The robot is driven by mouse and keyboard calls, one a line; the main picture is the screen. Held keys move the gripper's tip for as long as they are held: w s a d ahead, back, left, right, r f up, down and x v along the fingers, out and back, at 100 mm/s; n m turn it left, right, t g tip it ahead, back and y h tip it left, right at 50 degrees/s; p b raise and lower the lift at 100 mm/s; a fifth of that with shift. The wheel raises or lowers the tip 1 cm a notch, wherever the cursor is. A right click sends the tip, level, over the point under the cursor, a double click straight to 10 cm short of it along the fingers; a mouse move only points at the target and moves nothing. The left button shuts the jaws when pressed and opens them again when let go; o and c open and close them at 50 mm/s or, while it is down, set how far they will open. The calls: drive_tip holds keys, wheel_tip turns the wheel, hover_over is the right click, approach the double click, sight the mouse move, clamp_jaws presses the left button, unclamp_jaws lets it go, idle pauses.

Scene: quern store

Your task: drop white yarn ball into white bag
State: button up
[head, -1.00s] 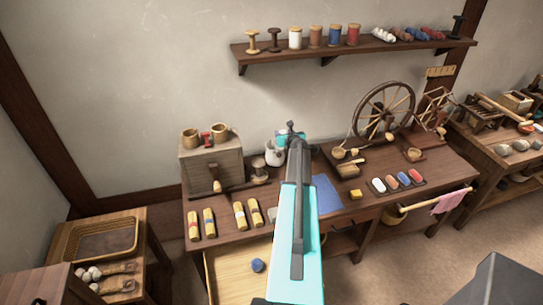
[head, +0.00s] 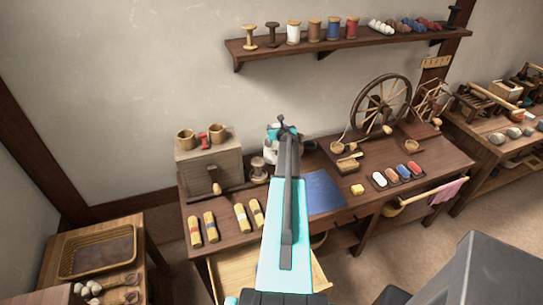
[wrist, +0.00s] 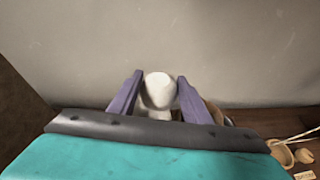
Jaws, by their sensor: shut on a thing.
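My gripper (wrist: 160,78) is shut on the white yarn ball (wrist: 158,88), which sits between the purple fingers in the wrist view. A second pale shape shows just below the ball there; I cannot tell whether it is the bag. In the head view my gripper (head: 283,124) is at the back of the workbench, near the wall. The white bag (head: 269,148) stands on the bench beside and partly behind my arm, so much of it is hidden.
A wooden box (head: 209,166) with cups on top stands left of the bag. A spinning wheel (head: 381,104) and a blue cloth (head: 324,191) are to the right. Yarn skeins (head: 210,225) lie in front. An open drawer (head: 232,268) juts out below. A shelf (head: 345,47) hangs above.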

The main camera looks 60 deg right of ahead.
drive_tip(key=shift+s+f+b, duration=0.15)
drive_tip(key=shift+f+b, duration=2.7)
drive_tip(key=shift+f, duration=0.1)
drive_tip(key=o, duration=1.1)
drive_tip(key=shift+s, duration=0.1)
drive_tip(key=shift+b+v, duration=1.35)
drive_tip(key=shift+v, duration=5.45)
